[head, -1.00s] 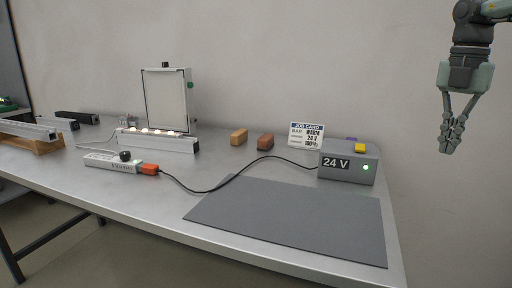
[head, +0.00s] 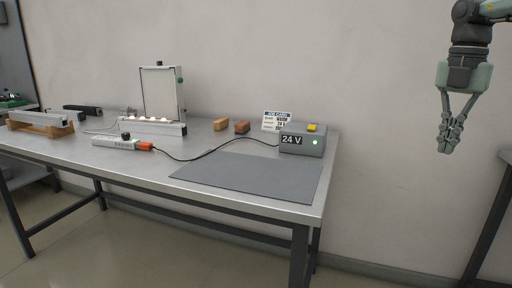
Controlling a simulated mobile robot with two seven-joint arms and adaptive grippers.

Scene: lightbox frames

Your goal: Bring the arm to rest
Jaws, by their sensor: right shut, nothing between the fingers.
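My right gripper (head: 447,146) hangs at the upper right of the head view, fingers pointing down and together. It is shut and empty, in the air to the right of the table (head: 262,204), in front of the bare wall. It touches nothing. The right arm comes in from the top right corner. My left gripper is not in view.
A dark-legged table (head: 487,222) stands at the right edge.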

